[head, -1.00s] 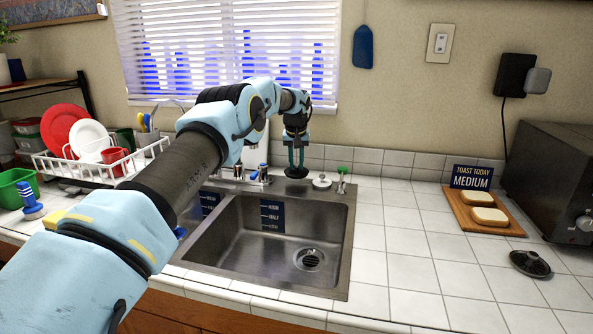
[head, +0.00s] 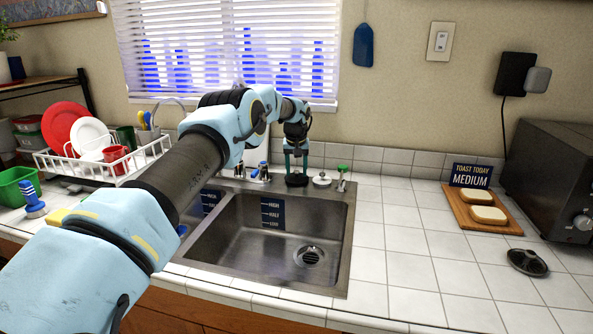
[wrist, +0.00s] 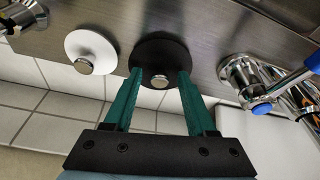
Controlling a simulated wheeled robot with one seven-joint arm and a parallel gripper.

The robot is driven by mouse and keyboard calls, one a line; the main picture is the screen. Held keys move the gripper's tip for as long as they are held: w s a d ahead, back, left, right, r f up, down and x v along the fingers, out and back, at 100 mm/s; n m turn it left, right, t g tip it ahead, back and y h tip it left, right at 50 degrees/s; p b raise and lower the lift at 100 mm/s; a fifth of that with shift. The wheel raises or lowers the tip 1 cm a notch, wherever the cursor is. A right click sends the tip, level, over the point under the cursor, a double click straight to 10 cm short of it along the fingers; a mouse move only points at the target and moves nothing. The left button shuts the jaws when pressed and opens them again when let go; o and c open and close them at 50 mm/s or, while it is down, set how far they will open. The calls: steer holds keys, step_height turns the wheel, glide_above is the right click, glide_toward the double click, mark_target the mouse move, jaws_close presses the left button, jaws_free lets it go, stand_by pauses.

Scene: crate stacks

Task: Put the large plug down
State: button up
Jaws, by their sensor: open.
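A black round plug (head: 297,181) with a silver knob lies on the steel ledge behind the sink, close to the wall tiles. It also shows in the wrist view (wrist: 160,52). My gripper (head: 296,170) is just above it. In the wrist view its two green fingers (wrist: 159,76) are open, one on each side of the silver knob, with a gap to the knob on both sides. A smaller white plug (head: 322,181) with a silver knob lies beside the black one; it shows too in the wrist view (wrist: 90,51).
The sink basin (head: 275,240) is empty, with an open drain. A tap with a blue-marked handle (wrist: 262,106) stands close beside the gripper. A green-topped fitting (head: 342,178) is to the right. Another dark round item (head: 527,262) lies on the right counter, by a bread board (head: 470,225).

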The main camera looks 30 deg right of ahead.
steer(key=b+v, duration=0.3)
steer(key=v, duration=0.9)
steer(key=shift+b, duration=0.4)
